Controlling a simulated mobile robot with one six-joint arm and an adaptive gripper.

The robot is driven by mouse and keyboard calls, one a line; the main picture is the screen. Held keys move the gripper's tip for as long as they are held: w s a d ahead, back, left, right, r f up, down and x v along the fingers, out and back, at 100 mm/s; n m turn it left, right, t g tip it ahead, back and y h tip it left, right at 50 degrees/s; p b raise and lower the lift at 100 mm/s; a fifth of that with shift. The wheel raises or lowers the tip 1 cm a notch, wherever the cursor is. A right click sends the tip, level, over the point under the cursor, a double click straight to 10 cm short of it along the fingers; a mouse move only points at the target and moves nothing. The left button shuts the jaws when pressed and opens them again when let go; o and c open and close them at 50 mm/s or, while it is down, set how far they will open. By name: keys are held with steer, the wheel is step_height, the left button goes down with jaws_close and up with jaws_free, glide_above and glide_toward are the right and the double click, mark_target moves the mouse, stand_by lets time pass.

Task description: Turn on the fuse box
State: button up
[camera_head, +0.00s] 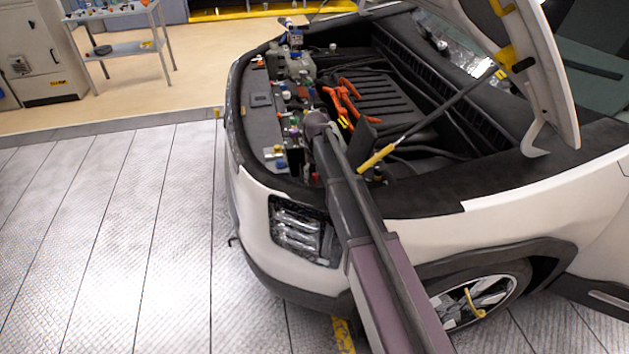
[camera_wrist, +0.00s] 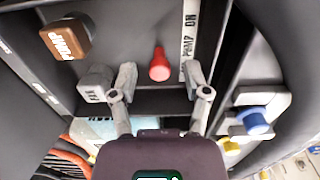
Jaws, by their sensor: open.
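In the wrist view my gripper (camera_wrist: 161,76) is open, with one finger on each side of a small red knob or lever (camera_wrist: 159,64). I see no finger closed on it; whether a finger touches it I cannot tell. A strip lettered "PUMP ON" stands just right of the red knob. A brown-orange block lettered "PUMP" (camera_wrist: 66,39) is at upper left, and a grey block with blurred letters (camera_wrist: 95,84) is beside the left finger. In the head view my arm reaches into the open engine bay, its fingers too small to make out. I cannot tell which part is the fuse box.
The white car (camera_head: 400,247) has its hood raised on a strut with a yellow end (camera_head: 377,158). Orange cables (camera_head: 343,98) lie in the bay. A blue knob (camera_wrist: 256,121) is right of my gripper. Bare floor lies left of the car; a cart (camera_head: 125,48) stands behind.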

steer(key=shift+f+b, duration=0.35)
steer(key=shift+f, duration=0.25)
jaws_close()
